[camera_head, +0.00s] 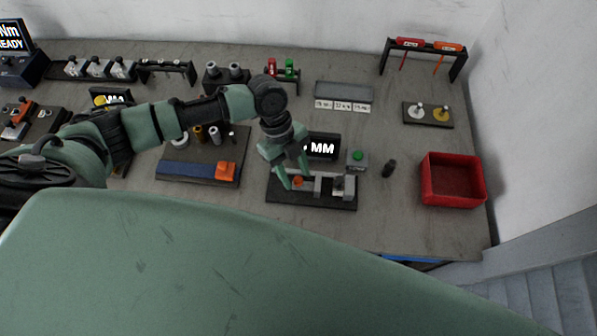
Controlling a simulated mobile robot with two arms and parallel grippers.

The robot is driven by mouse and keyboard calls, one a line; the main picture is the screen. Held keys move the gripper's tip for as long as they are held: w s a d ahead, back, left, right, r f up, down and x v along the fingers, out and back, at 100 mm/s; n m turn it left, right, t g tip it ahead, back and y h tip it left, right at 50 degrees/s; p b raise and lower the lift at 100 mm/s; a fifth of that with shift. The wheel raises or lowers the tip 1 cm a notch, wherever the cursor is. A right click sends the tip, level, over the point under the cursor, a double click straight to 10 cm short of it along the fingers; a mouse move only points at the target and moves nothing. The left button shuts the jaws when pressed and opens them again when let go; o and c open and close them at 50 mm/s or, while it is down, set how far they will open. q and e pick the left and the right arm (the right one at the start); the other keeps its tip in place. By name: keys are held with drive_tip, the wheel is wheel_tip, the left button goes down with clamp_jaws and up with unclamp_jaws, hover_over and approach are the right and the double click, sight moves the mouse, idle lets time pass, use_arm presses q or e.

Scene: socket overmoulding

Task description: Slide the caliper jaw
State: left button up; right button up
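The caliper fixture is a dark base plate (312,203) on the table with upright grey jaws (320,187) and a small orange piece (298,182) at its left. A dark display (322,147) reading "MM" stands behind it. My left gripper (297,181) points down over the left part of the fixture. Its green fingers are spread, one on each side of the orange piece in this view. I cannot tell whether they touch it. My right gripper is not in view.
A grey box with a green button (357,157) and a small dark cylinder (389,168) are right of the fixture. A red bin (452,180) stands farther right. A blue fixture with an orange block (226,172) is to the left. Racks line the back.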

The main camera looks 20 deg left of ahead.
use_arm(q)
drive_tip(key=shift+s, duration=0.1)
drive_tip(key=shift+r, duration=0.1)
drive_tip(key=shift+w+a+r, duration=0.2)
drive_tip(key=shift+r, duration=0.1)
drive_tip(key=b+v, duration=0.2)
drive_tip(key=v, duration=0.5)
drive_tip(key=shift+s+f, duration=0.1)
drive_tip(key=shift+s, duration=0.15)
